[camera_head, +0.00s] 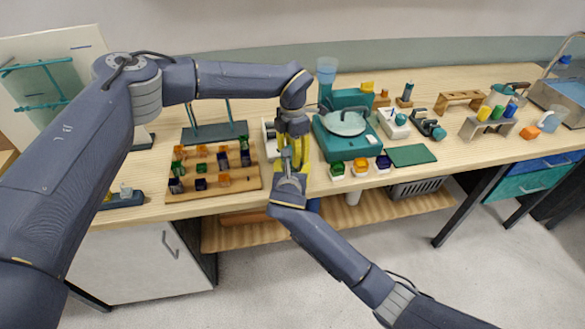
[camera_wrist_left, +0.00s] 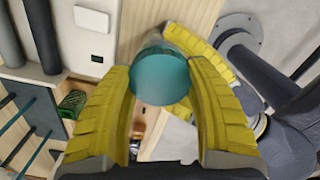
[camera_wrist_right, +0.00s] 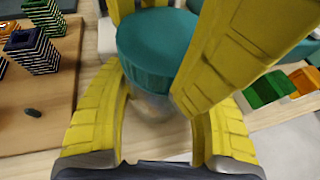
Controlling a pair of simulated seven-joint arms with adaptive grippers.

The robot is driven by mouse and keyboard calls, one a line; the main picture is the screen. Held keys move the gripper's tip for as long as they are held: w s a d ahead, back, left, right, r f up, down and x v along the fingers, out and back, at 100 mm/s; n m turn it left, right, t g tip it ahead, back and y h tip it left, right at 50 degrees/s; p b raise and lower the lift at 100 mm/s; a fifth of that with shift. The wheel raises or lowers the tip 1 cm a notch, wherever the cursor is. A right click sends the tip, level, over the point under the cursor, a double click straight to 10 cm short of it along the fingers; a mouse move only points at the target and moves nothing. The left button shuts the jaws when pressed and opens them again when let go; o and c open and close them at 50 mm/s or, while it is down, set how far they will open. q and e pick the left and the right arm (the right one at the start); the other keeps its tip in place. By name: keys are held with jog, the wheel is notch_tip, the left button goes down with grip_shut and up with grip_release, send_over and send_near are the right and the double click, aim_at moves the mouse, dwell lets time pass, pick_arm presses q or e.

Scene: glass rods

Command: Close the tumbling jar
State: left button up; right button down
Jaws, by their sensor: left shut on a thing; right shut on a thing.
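The tumbling jar is a clear, see-through body (camera_wrist_right: 152,104) with a round teal lid (camera_wrist_right: 155,48) on top, seen in the right wrist view. My left gripper (camera_head: 291,135) reaches in from above with its yellow fingers on either side of the lid, which also fills the middle of the left wrist view (camera_wrist_left: 162,76). My right gripper (camera_head: 290,172) comes from the front, lower down, with its fingers around the clear body. Lid and body look lined up; I cannot tell whether the lid is fully seated. In the head view the fingers mostly hide the jar.
A wooden board (camera_head: 214,184) with several coloured blocks lies left of the grippers. A teal machine with a round top (camera_head: 347,124) stands close on the right, with small coloured cups (camera_head: 360,166) before it. The table's front edge is just below my grippers.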

pick_arm(q)
jog(key=m, duration=0.5)
jog(key=o, duration=1.4)
jog(key=shift+c, duration=0.2)
jog(key=shift+n, duration=0.3)
